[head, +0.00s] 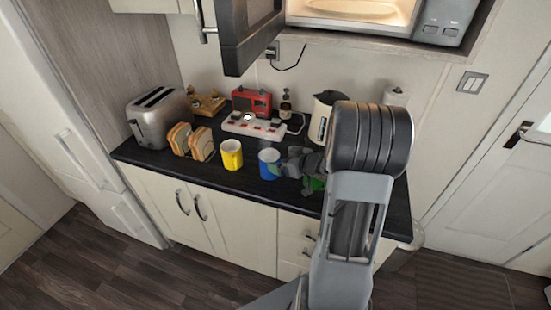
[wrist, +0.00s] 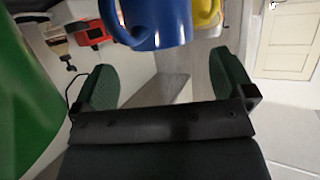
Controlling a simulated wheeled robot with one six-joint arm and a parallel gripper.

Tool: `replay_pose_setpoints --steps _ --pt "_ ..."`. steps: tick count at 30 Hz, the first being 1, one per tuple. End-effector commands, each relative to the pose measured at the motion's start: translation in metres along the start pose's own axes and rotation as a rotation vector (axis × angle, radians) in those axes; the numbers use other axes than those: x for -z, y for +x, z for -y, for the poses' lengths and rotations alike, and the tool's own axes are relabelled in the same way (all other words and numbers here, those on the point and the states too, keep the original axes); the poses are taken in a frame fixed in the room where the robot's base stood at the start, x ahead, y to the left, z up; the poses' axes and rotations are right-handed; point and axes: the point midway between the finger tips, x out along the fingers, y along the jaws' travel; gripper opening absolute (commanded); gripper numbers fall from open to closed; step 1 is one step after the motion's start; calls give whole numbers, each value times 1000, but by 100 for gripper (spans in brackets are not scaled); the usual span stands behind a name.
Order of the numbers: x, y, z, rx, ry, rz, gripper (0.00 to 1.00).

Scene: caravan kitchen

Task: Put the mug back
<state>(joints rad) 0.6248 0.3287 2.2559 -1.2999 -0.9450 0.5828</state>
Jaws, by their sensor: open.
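A blue mug (head: 268,163) stands upright on the dark counter, left of my gripper (head: 282,167). A yellow mug (head: 231,154) stands to its left, near the front edge. In the wrist view the blue mug (wrist: 165,22) is at the top, just beyond the open fingers of my gripper (wrist: 166,84), with its handle towards the left finger. The yellow mug (wrist: 207,14) shows behind it. Nothing is between the fingers. The task does not say which mug is meant.
A green object (head: 314,185) stands close to my wrist, large at the left of the wrist view (wrist: 25,100). Toaster (head: 160,116), bread slices (head: 190,141), red radio (head: 252,101), power strip (head: 254,125) and kettle (head: 324,116) stand behind. The microwave (head: 350,12) above has its door (head: 247,35) open.

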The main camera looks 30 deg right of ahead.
Motion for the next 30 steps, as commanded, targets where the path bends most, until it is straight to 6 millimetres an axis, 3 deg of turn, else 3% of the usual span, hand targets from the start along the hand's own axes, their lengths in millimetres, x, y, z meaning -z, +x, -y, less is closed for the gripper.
replay_pose_setpoints --steps 6,14,17,23,26,30 --pt "0 -40 0 -4 1 0 100" --pt "2 -64 -1 -14 -7 3 100" --pt "12 -64 -5 -80 -39 22 100" --pt "57 -64 -12 -386 -115 126 100" --pt "74 -76 -1 -529 -88 212 100" --pt "79 -97 37 -613 18 359 100"
